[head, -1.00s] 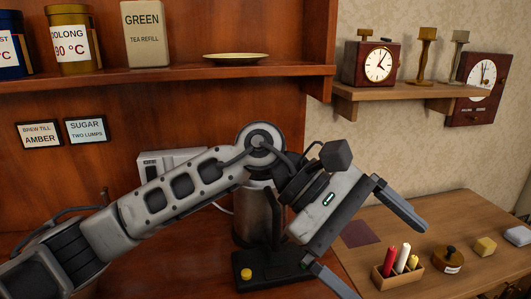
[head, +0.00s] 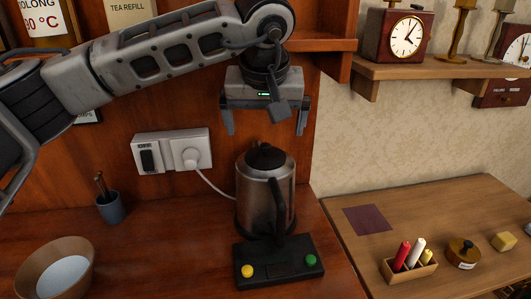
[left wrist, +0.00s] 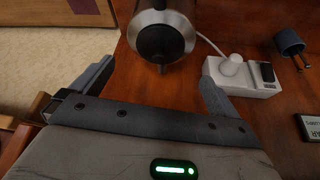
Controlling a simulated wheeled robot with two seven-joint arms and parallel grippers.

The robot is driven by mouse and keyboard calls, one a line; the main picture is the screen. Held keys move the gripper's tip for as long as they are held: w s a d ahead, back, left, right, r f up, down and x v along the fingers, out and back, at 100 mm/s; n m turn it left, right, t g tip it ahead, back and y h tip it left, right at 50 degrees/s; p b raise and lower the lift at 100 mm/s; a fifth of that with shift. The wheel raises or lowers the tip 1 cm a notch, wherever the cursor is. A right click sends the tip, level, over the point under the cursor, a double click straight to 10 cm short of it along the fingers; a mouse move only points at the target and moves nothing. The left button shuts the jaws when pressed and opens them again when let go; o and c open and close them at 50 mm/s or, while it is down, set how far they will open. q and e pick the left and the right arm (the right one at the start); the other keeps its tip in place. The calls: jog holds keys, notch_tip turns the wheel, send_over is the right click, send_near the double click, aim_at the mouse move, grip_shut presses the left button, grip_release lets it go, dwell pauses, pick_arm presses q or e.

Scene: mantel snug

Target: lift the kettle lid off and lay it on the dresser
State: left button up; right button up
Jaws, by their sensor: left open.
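The steel kettle (head: 258,212) stands upright on the reddish-brown dresser top (head: 170,245), with its black handle toward me. Its black kettle lid (head: 265,157) is on top; it also shows from above in the left wrist view (left wrist: 160,42). My left gripper (head: 266,127) is open and empty, pointing down above the kettle. Its fingertips are apart, one on each side of the lid in the head view, and higher than the lid. In the left wrist view the lid lies beyond the fingers (left wrist: 157,82). My right gripper is not in view.
A black box (head: 278,264) with yellow and green buttons is in front of the kettle. A socket with a plug (head: 172,150) is behind left. A bowl (head: 55,268) and a small blue cup (head: 110,207) stand left. A lower table (head: 430,215) at right holds small items.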

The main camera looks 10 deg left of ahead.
aim_at(266, 147)
pick_arm(q)
jog(key=p+x, duration=0.1)
jog(key=x, duration=0.6)
jog(key=shift+w+f, duration=0.15)
jog(key=c, duration=1)
